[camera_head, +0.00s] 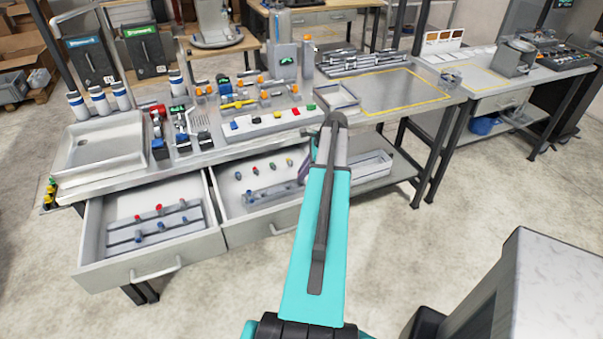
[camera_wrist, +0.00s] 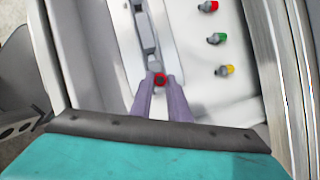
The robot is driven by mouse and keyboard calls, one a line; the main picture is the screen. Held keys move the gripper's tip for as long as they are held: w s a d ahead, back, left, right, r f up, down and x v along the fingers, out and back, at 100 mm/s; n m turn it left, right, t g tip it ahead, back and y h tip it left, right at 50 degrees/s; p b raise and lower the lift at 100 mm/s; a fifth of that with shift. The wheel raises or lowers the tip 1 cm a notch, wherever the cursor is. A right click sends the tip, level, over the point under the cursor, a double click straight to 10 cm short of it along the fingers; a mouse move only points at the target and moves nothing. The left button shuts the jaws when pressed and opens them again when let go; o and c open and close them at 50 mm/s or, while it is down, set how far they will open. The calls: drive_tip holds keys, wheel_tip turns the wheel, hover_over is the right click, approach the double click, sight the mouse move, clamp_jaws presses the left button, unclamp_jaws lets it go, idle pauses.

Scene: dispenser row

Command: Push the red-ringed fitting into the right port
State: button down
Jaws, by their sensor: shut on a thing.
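My gripper (camera_wrist: 160,100) has purple fingers and is shut on the red-ringed fitting (camera_wrist: 160,79), which shows as a red ring with a dark centre between the fingertips. It is over the open right drawer (camera_head: 228,208), at the end of a pale rail with grey blocks (camera_wrist: 147,40). In the head view my arm hides most of the gripper; only a bit of purple finger (camera_head: 303,167) shows, and the held fitting is hidden. I cannot tell which opening is the right port, or whether the fitting touches the rail.
Red (camera_wrist: 208,6), green (camera_wrist: 216,38) and yellow (camera_wrist: 227,70) fittings stand to the right of the rail in the wrist view. The open left drawer (camera_head: 98,247) holds a rack with red and blue pieces. The bench above carries a white tray (camera_head: 68,160) and dispensers.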

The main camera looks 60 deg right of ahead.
drive_tip(key=shift+f+b, duration=0.3)
drive_tip(key=shift+f, duration=0.55)
drive_tip(key=c, duration=1.6)
unclamp_jaws()
drive_tip(key=shift+b+v, duration=1.6)
drive_tip(key=shift+v, duration=5.3)
